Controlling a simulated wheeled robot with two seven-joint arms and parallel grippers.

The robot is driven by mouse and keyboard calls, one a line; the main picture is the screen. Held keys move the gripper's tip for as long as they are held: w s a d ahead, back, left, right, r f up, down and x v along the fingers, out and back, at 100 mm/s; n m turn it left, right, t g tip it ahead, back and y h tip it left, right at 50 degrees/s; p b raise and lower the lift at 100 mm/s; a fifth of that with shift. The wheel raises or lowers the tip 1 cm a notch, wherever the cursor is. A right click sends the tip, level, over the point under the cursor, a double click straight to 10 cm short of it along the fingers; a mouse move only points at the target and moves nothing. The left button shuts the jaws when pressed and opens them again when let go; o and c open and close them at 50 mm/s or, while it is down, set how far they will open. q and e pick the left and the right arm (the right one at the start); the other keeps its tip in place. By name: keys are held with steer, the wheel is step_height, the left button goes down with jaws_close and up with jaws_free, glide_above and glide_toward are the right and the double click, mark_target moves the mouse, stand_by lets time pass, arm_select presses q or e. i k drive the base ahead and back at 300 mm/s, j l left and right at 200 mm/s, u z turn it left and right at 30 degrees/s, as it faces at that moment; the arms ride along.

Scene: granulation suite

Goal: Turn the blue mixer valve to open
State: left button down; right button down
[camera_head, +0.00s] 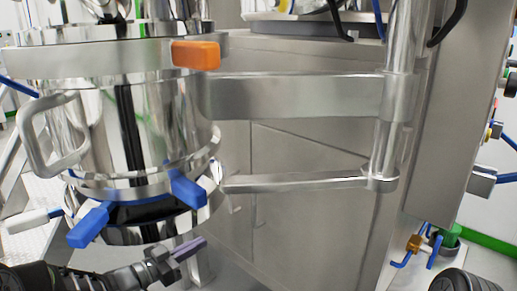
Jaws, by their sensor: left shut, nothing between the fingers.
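The steel mixer bowl (150,130) hangs at the left with two blue handles under it. One blue handle (89,225) points down and left; the other blue handle (187,190) is at the bowl's lower right. I cannot tell which one is the valve's handle. My right gripper is not in view.
A steel support arm (300,97) and a thinner bar (300,181) run from the bowl to a post (386,140). An orange block (196,55) sits on the bowl's rim. A steel handle (35,140) sticks out at the left. A cabinet (310,210) stands behind.

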mark_target(433, 252)
steer(key=k+j, duration=0.35)
steer(key=j, duration=0.15)
steer(key=k+j, duration=0.35)
steer(key=j, duration=0.1)
